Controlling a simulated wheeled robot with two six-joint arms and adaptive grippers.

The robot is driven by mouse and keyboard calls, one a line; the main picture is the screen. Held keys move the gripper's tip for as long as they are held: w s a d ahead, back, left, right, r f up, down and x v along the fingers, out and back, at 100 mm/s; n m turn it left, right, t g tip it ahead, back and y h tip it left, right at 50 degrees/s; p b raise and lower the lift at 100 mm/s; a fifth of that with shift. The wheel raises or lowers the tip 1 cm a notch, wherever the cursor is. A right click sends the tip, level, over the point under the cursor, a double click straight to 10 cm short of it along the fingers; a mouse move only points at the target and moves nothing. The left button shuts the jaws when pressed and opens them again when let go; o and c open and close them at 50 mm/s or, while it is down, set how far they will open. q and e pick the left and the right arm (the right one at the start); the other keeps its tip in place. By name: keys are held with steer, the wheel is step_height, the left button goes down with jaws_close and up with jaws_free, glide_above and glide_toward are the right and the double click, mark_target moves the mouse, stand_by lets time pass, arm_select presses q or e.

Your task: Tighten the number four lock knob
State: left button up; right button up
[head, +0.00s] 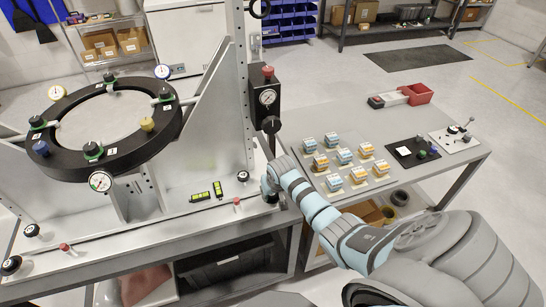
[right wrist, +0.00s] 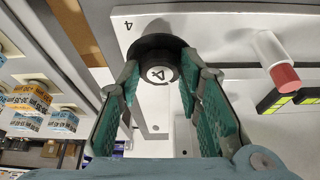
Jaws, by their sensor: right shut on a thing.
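The number four lock knob (right wrist: 161,66) is black with a white cap marked 4. In the right wrist view it sits on the pale plate by a printed 4. My right gripper (right wrist: 160,86) has its green-padded fingers on either side of the knob and is shut on it. In the head view my right gripper (head: 270,187) is at the right end of the fixture base, and it largely hides this knob. Other black lock knobs stand at the base's corners: one (head: 243,176) at the back and others (head: 32,230) (head: 11,265) at the left. My left gripper is not in view.
A red-tipped pin (right wrist: 284,76) stands close right of the knob, beside yellow-green levels (right wrist: 290,98). The black ring (head: 105,165) with dial gauges and the upright frame (head: 205,130) rise left of my arm. A side table (head: 300,120) holds several small boxes.

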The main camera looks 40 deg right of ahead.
steer(key=m, duration=0.2)
steer(key=m+g+h, duration=0.1)
steer(key=m, duration=0.1)
steer(key=m+h, duration=0.1)
steer(key=m, duration=0.1)
steer(key=shift+w+a+m, duration=0.15)
steer(key=shift+w+m, duration=0.1)
steer(key=shift+m, duration=0.15)
stand_by(0.3)
steer(key=o, duration=1.1)
steer(key=v, duration=1.2)
steer(key=shift+w+a, duration=0.1)
steer(key=shift+w, duration=0.15)
